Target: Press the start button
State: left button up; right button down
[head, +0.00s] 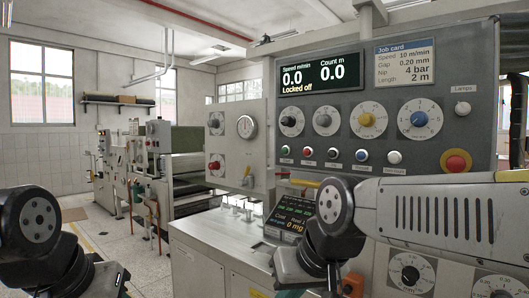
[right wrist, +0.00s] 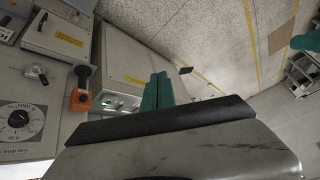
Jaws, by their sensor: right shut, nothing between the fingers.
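A row of small push buttons crosses the grey control panel (head: 450,125) in the head view: a green button (head: 285,150), a red button (head: 308,151), a black button (head: 333,153), a blue button (head: 362,155) and a white button (head: 394,157). Their labels are too small to read, but the green one looks like the start button. My right gripper (right wrist: 157,92) shows in the right wrist view with its two green fingers together and empty. It points at the machine's lower side and floor, apart from the buttons. My left gripper is outside the head view.
The display (head: 320,74) reads 0.0, 0.0 and "Locked off". A red emergency stop (head: 456,162) sits at the panel's right. Several dials (head: 367,119) lie above the buttons. An orange-based black handle (right wrist: 82,88) stands near my right gripper.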

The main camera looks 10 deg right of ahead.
aim_at(285, 150)
jog(key=w+d+r+m+t+h, duration=0.1)
jog(key=w+r+m+t, duration=0.1)
jog(key=w+r, duration=0.5)
jog(key=w+d+r+m+t+h, duration=0.1)
jog(key=w+r, duration=0.7)
jog(key=w, duration=1.1)
jog(key=w+d+r+m+t+h, duration=0.1)
jog(key=w+r, duration=0.6)
jog(key=w, duration=0.7)
jog(key=shift+d+r+m+t+h, duration=0.3)
jog(key=shift+d+m+t+h, duration=0.1)
jog(key=shift+m+t+h, duration=0.6)
jog(key=w+d, duration=0.5)
jog(key=d, duration=0.2)
jog(key=shift+w, duration=0.15)
jog(key=shift+w+d, duration=0.25)
jog(key=shift+d, duration=0.05)
